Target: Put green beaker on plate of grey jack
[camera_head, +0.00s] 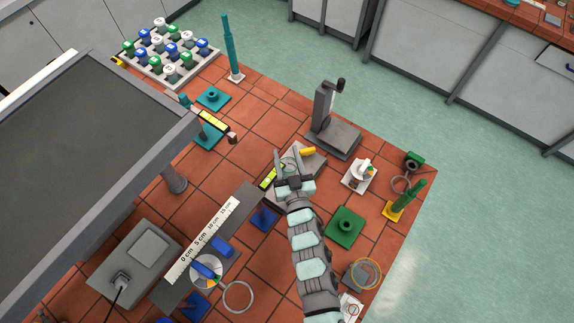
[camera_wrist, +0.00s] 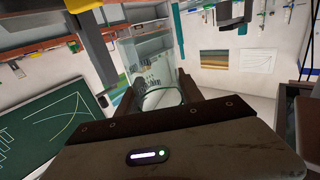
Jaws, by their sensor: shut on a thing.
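My gripper (camera_head: 289,160) is shut on the green beaker (camera_head: 289,165), a clear glass with a faint green rim. The rim also shows between the two dark fingers in the wrist view (camera_wrist: 160,99). A low grey platform (camera_head: 312,164) with a yellow knob lies below and around the gripper in the head view, partly hidden by it. A grey stand (camera_head: 325,108) with a flat plate (camera_head: 338,140) and a black knob is just behind to the right. I cannot tell which of these is the grey jack, nor whether the beaker touches the platform.
A blue block (camera_head: 264,218) is left of my arm. A ruler (camera_head: 203,240) and a rack of bottles (camera_head: 168,55) lie further left. Bare tiles (camera_head: 262,115) show behind the platform.

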